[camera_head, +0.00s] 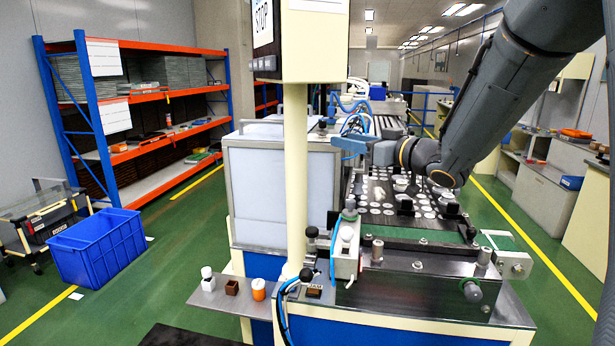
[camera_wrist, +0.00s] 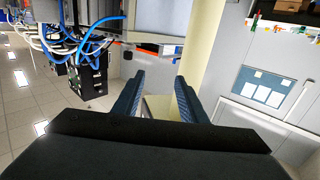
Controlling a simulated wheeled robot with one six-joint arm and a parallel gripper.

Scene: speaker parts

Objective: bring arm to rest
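My arm reaches in from the upper right in the head view, over the workstation. My gripper (camera_head: 350,143) is in the air above the machine, to the right of the cream post. In the wrist view my gripper (camera_wrist: 158,88) shows two dark blue ridged fingers standing apart with nothing between them. It is open and empty. Behind the fingers the wrist view shows the cream post and a pale panel.
The workstation carries a plate with several round white parts (camera_head: 376,191) and a front fixture (camera_head: 420,255). A side shelf (camera_head: 218,297) holds small parts. A cream post (camera_head: 295,170) stands close left of my gripper. A blue crate (camera_head: 99,248) sits on the floor.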

